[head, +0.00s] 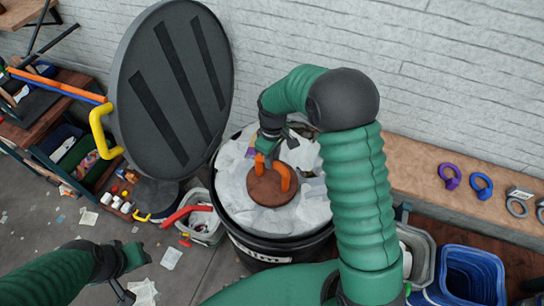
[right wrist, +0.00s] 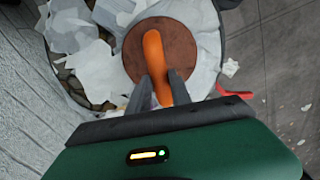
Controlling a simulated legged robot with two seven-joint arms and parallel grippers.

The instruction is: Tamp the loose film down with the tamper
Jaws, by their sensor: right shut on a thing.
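The tamper is a round brown disc (head: 266,192) with an orange handle (head: 285,176). It sits on the white loose film (head: 236,186) inside a round black bin (head: 275,247). My right gripper (head: 264,158) reaches down over the bin and is shut on the handle. In the right wrist view, the gripper (right wrist: 158,88) has a finger on each side of the orange handle (right wrist: 153,50), with the brown disc (right wrist: 180,42) below and film (right wrist: 105,65) around it. My left gripper (head: 122,292) is low at the left, away from the bin; its fingers are unclear.
A dark round lid (head: 165,110) with a yellow handle (head: 100,130) stands upright left of the bin. A grey container (head: 203,225) and a blue crate (head: 470,272) flank the bin. A ledge (head: 425,165) at right holds rings. Scraps litter the floor.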

